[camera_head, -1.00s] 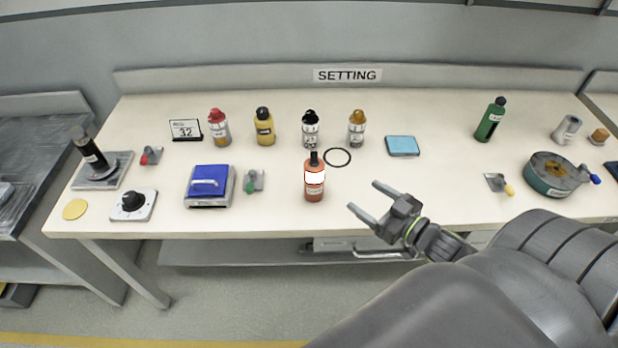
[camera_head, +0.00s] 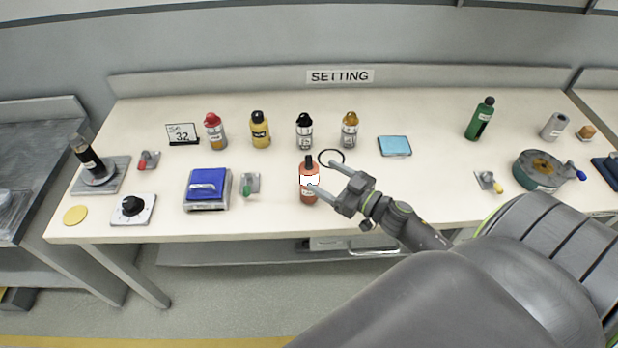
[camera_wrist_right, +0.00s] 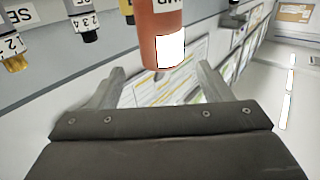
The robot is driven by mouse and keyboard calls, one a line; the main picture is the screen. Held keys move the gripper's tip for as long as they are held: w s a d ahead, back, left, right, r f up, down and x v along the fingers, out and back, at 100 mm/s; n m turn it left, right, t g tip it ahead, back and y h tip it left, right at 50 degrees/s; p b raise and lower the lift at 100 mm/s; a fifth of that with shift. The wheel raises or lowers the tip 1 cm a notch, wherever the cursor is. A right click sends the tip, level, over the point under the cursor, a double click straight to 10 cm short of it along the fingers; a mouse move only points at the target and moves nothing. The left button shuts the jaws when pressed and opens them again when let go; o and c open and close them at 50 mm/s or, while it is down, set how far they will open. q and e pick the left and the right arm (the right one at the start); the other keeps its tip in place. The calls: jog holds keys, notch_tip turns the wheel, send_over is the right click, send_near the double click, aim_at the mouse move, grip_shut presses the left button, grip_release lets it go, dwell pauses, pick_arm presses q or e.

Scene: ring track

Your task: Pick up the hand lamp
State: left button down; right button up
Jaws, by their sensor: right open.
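The hand lamp is an upright orange-red cylinder (camera_head: 308,192) with a black top and a bright white panel. It stands near the front edge of the table, left of my right gripper. My right gripper (camera_head: 322,177) is open and empty, its fingers pointing left at the lamp. In the head view the nearer fingertip overlaps the lamp's right side. In the right wrist view the lamp (camera_wrist_right: 160,30) is just ahead of the gap between the open fingers (camera_wrist_right: 158,82); I cannot tell whether they touch it. My left gripper is not in view.
A black ring (camera_head: 331,157) lies behind the lamp. Several bottles stand behind, including a black-capped one (camera_head: 304,135) and an amber-capped one (camera_head: 349,131). A green-handled fitting (camera_head: 249,185) and blue-topped device (camera_head: 207,186) are left.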

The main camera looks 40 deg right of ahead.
aim_at(301, 164)
jog(key=x, duration=0.2)
jog(key=shift+w+a, duration=0.1)
jog(key=shift+w, duration=0.15)
jog(key=p+x, duration=0.1)
jog(key=x, duration=0.3)
jog(key=shift+a+p, duration=0.1)
jog(key=shift+p, duration=0.25)
jog(key=shift+w+a+f, duration=0.1)
jog(key=shift+w+a, duration=0.1)
jog(key=shift+w, duration=0.3)
jog(key=shift+s, duration=0.1)
jog(key=shift+c, duration=0.6)
jog(key=c, duration=1.4)
